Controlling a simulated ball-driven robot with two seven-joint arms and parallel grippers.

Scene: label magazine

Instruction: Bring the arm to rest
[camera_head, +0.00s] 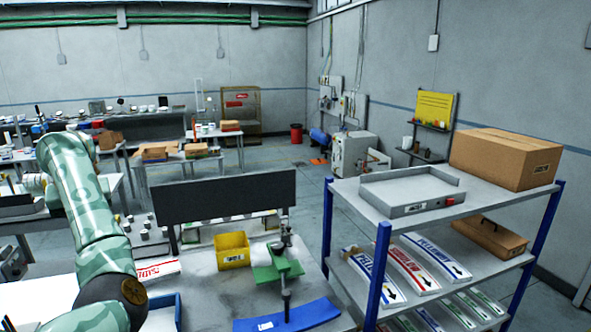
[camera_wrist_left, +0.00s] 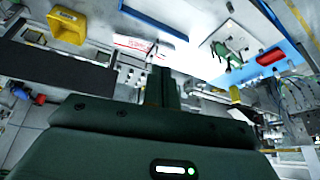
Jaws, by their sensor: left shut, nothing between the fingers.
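My left arm (camera_head: 85,205), in green camouflage, rises at the left of the head view. Its gripper cannot be made out clearly there. In the left wrist view, my left gripper (camera_wrist_left: 162,80) is shut with nothing between its fingers, apart from the workbench items behind it. My right gripper is in neither view.
A workbench holds a yellow bin (camera_head: 233,251), a green fixture (camera_head: 277,268), a blue mat (camera_head: 290,318) and a blue-edged tray (camera_head: 163,312). A dark panel (camera_head: 225,198) stands behind. At right, a blue-posted shelf (camera_head: 384,262) carries labels, a grey tray (camera_head: 412,190) and a cardboard box (camera_head: 505,160).

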